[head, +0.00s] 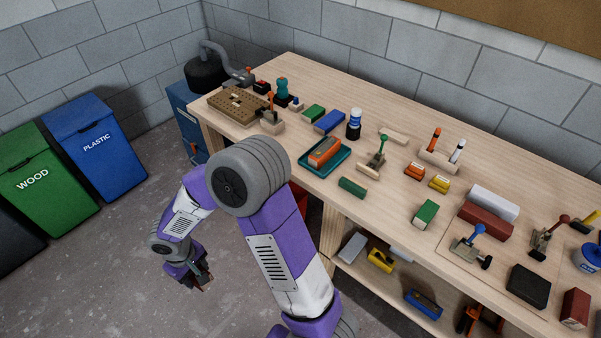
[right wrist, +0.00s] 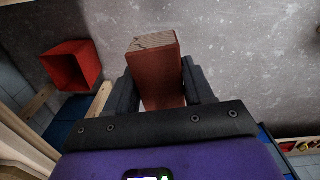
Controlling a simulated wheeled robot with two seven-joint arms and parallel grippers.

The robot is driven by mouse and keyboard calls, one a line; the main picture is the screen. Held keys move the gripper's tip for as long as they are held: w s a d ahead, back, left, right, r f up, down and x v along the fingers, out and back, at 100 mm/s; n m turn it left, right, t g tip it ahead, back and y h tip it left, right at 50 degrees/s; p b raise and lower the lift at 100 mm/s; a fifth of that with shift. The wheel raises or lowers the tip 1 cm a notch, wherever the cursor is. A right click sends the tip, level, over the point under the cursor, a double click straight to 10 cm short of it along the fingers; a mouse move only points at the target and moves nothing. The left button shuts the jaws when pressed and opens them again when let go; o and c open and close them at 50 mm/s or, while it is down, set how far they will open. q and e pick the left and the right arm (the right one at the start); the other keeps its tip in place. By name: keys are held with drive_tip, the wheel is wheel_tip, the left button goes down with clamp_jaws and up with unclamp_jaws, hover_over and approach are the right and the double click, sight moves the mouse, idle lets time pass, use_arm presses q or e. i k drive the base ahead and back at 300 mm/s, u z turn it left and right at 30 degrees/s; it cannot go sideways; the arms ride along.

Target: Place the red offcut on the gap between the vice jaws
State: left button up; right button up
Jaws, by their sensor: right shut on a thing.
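The red offcut (right wrist: 163,78) is a red-brown block with a pale, cracked end face. In the right wrist view it stands between the fingers of my right gripper (right wrist: 165,88), which is shut on it. In the head view my right gripper (head: 202,283) hangs low over the floor, left of the workbench, with a small dark-red part of the offcut showing at its tip. My left gripper is not in view. I cannot pick out the vice jaws or their gap with certainty among the small tools on the bench.
The workbench (head: 395,208) holds several coloured blocks, a teal tray (head: 344,159), a peg board (head: 237,106) and a blue-handled clamp (head: 470,243). A red bin (right wrist: 73,66) shows beside the gripper. Green (head: 44,178) and blue (head: 97,146) bins stand left; the floor between is clear.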

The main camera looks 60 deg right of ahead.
sight(362, 180)
drive_tip(key=z, duration=0.1)
drive_tip(key=i, duration=1.2)
drive_tip(key=z, duration=2.75)
